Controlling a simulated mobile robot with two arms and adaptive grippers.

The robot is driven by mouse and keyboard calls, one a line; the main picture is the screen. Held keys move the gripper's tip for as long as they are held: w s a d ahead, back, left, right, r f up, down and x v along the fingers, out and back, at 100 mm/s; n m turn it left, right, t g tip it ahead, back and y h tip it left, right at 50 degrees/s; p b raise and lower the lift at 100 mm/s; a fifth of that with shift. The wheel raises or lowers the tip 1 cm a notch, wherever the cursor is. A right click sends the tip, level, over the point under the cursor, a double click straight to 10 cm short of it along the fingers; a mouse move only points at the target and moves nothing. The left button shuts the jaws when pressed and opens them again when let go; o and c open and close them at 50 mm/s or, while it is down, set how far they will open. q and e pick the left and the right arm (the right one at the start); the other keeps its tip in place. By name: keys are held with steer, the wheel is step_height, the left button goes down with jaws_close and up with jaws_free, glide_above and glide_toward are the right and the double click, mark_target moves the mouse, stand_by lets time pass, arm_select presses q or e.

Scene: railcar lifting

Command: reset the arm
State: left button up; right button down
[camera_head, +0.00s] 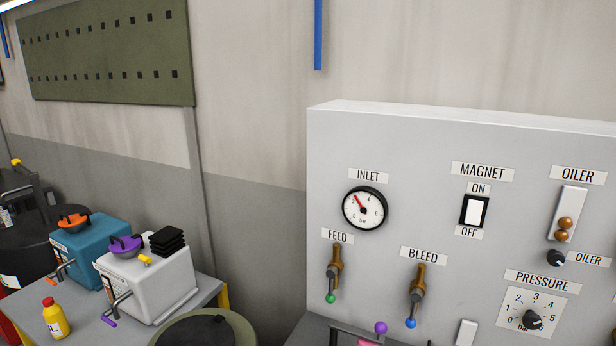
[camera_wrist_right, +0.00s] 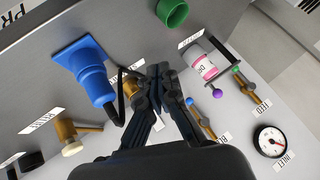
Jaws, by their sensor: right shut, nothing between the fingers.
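My right gripper (camera_wrist_right: 158,78) is in the middle of the right wrist view, its dark fingers together and empty. It is in front of a grey control panel (camera_wrist_right: 215,165), which looks turned in that view. A brass fitting is close beside the fingertips; I cannot tell whether they touch. In the head view the panel (camera_head: 420,150) fills the right side. It carries the inlet gauge (camera_head: 365,208), the magnet switch (camera_head: 475,211), the feed valve (camera_head: 335,268) and the bleed valve (camera_head: 417,295). Neither gripper shows in the head view.
A green ring (camera_wrist_right: 172,12) is above. In the head view, a teal box (camera_head: 90,250), a white box (camera_head: 150,280) and a yellow bottle (camera_head: 55,318) stand at left.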

steer(key=s+f+n+g+h, duration=0.1)
steer(key=s+f+n+g, duration=0.2)
steer(key=s+n+g, duration=0.45)
steer(key=s+f+b, duration=0.2)
steer(key=f+b, duration=0.1)
steer(key=f, duration=1.4)
steer(key=s+f+b, duration=0.2)
steer(key=f+b, duration=0.2)
steer(key=f, duration=1.3)
steer(key=s+d+f+b, duration=0.2)
steer(key=s+f+b, duration=0.2)
steer(key=s+f, duration=1.2)
step_height(320, 180, down, 4)
steer(key=shift+s+d+h, duration=0.3)
